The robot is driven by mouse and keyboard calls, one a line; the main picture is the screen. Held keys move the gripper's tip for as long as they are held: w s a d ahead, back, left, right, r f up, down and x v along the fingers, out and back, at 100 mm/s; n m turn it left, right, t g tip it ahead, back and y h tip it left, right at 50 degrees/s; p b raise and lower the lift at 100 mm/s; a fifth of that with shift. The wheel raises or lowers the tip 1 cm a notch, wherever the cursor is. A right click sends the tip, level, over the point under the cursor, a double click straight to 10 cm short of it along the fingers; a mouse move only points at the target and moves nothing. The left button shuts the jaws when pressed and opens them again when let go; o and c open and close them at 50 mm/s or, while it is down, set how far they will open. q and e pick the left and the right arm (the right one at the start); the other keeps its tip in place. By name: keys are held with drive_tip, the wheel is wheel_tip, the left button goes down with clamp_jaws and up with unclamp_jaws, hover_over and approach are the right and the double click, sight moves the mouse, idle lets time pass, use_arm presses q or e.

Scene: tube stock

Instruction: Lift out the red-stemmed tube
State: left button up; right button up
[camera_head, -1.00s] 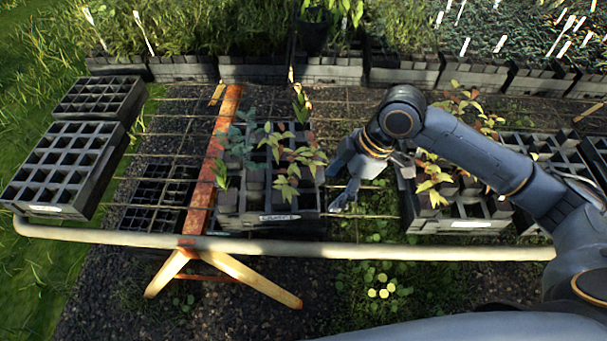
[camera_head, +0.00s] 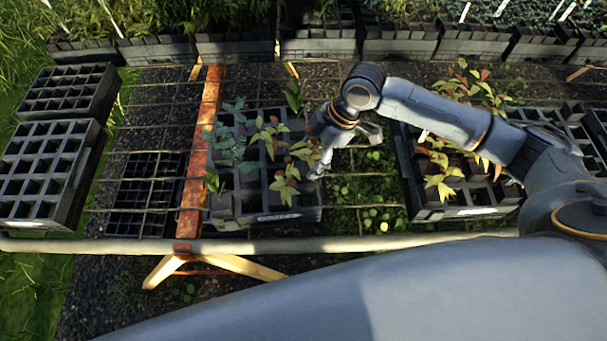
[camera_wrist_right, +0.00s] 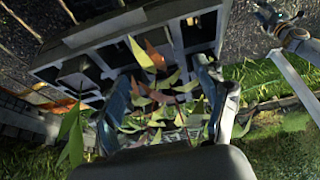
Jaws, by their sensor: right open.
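A dark tube crate (camera_head: 262,216) stands on the wire bench in the middle of the head view, with a white label on its front. Seedlings with green and reddish-brown leaves (camera_head: 285,183) rise from its right part, and a blue-green seedling (camera_head: 226,142) from its left. I cannot make out which tube has the red stem. My right gripper (camera_head: 318,168) is at the crate's right edge, beside the reddish leaves. In the right wrist view its open fingers (camera_wrist_right: 165,112) have reddish and green leaves showing between them. The tubes' stems are hidden by leaves.
Another planted crate (camera_head: 470,211) stands to the right, partly behind my right arm. Empty black crates (camera_head: 45,170) stand at the far left. A row of planted boxes (camera_head: 235,50) lines the back.

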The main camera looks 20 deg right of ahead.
sight(304, 167)
drive_tip(key=p+x, duration=0.1)
drive_tip(key=x, duration=0.3)
drive_tip(key=shift+w+f, duration=0.1)
drive_tip(key=shift+f, duration=0.3)
drive_tip(key=shift+a+f, duration=0.15)
drive_tip(key=shift+f, duration=0.3)
drive_tip(key=shift+c, duration=0.2)
use_arm(q)
drive_tip(key=shift+w+r, duration=0.65)
drive_tip(key=shift+w, duration=0.25)
use_arm(e)
clamp_jaws()
